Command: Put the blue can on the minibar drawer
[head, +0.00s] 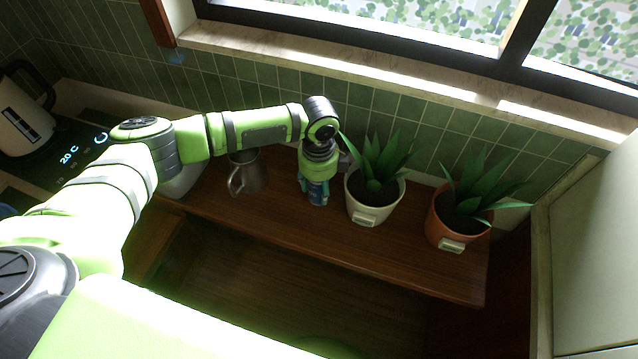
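The blue can (317,196) stands on the wooden counter (400,250), between a metal mug and a plant in a white pot. My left gripper (316,183) points down at the can from above, with its fingers around the can's upper part. The fingers and wrist hide the can's top, and I cannot tell whether they grip it. Below the counter's front edge is a darker brown wooden recess (270,290); I cannot tell whether it is the minibar drawer. My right gripper is not in view.
A metal mug (250,178) stands left of the can. A plant in a white pot (372,203) is close on the right, and one in a terracotta pot (455,232) is farther right. A kettle (20,120) is at far left. The tiled wall (400,115) is behind.

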